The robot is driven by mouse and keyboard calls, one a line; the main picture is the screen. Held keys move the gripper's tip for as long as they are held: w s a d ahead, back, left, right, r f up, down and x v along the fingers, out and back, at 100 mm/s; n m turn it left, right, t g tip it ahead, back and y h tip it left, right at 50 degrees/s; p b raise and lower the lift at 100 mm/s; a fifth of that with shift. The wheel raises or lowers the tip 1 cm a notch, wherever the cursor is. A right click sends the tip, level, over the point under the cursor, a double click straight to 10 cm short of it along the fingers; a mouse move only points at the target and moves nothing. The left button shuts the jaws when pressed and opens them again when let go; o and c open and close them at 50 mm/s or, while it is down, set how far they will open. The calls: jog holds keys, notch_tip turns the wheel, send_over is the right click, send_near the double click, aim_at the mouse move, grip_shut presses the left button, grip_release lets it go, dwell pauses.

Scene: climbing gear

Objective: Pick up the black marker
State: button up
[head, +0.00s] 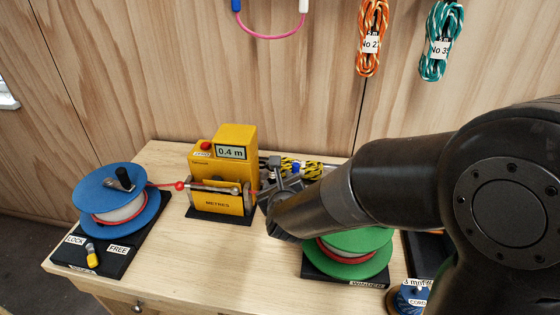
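I cannot make out the black marker in the head view; my arm hides part of the table. My dark arm reaches in from the right across the table. My gripper (277,168) is at the arm's far end, just right of the yellow metre counter (222,158). Its grey parts are small and partly covered by the arm, so I cannot tell whether it is open or shut, or what is between its fingers.
A blue reel (88,192) on a black base stands at the left, a green reel (362,262) under my arm. Yellow-black cord (313,170) lies behind my gripper. A cord spool (408,299) is front right. The front middle of the wooden table (215,262) is clear.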

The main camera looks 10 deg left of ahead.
aim_at(272, 176)
jog(key=m, duration=0.1)
jog(key=a+f+m, duration=0.1)
jog(key=m, duration=0.1)
jog(key=m+t, duration=0.1)
jog(key=m, duration=0.1)
jog(key=shift+w+a+f+h, duration=0.25)
jog(key=shift+a+f+h, duration=0.05)
jog(key=shift+f+h, duration=0.1)
jog(key=shift+m, duration=0.3)
jog(key=x, duration=0.5)
jog(key=shift+w, duration=0.15)
jog(key=x, duration=0.5)
jog(key=shift+w+r, duration=0.1)
jog(key=shift+w, duration=0.2)
jog(key=shift+c, duration=0.6)
grip_shut()
